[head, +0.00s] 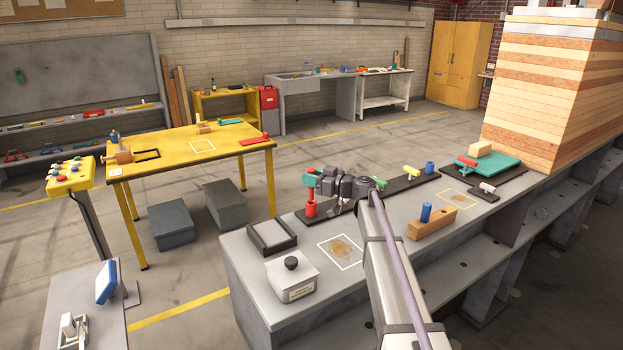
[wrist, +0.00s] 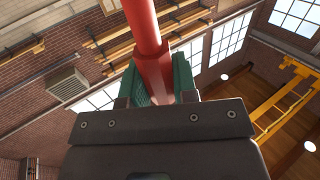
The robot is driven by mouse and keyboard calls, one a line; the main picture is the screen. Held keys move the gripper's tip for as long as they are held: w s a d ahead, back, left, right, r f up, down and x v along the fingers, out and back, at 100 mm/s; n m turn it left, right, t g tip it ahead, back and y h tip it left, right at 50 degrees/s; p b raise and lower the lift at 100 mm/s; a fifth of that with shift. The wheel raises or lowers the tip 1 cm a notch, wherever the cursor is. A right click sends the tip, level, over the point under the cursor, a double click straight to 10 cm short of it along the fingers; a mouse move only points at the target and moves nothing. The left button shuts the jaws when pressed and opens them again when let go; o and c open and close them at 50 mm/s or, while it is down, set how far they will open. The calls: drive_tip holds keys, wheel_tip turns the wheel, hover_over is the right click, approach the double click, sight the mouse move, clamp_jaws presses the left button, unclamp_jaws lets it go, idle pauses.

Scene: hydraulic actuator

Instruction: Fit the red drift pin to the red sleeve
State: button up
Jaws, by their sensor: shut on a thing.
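My gripper (head: 328,182) is at the end of my arm above the grey bench, with green finger pads closed on the red drift pin (head: 311,178). In the wrist view the red pin (wrist: 145,30) runs between the green-padded fingers (wrist: 165,85) and out of the top of the picture. The red sleeve (head: 311,208) stands on the dark strip at the left, directly below the pin. The pin looks roughly upright and in line with the sleeve. The scene is small here, so I cannot tell whether its lower end is inside the sleeve.
The dark strip (head: 400,184) also carries green (head: 379,182), yellow (head: 411,171) and blue (head: 429,167) parts to the right. A black-rimmed tray (head: 271,237), a pale box with a black knob (head: 292,278) and a wooden block (head: 431,224) stand nearer on the bench.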

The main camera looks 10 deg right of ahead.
sight(312, 189)
drive_tip(key=shift+f, duration=0.2)
drive_tip(key=shift+r, duration=0.1)
idle(2.1)
drive_tip(key=shift+f+b, duration=0.2)
drive_tip(key=shift+b, duration=0.1)
idle(0.6)
drive_tip(key=shift+f+b, duration=1.65)
drive_tip(key=shift+r, duration=0.1)
drive_tip(key=shift+r+p, duration=1.7)
drive_tip(key=shift+p, duration=0.1)
drive_tip(key=shift+f, duration=0.15)
drive_tip(key=shift+f+b, duration=1.75)
drive_tip(key=shift+b, duration=0.15)
drive_tip(key=shift+r+p, duration=1.9)
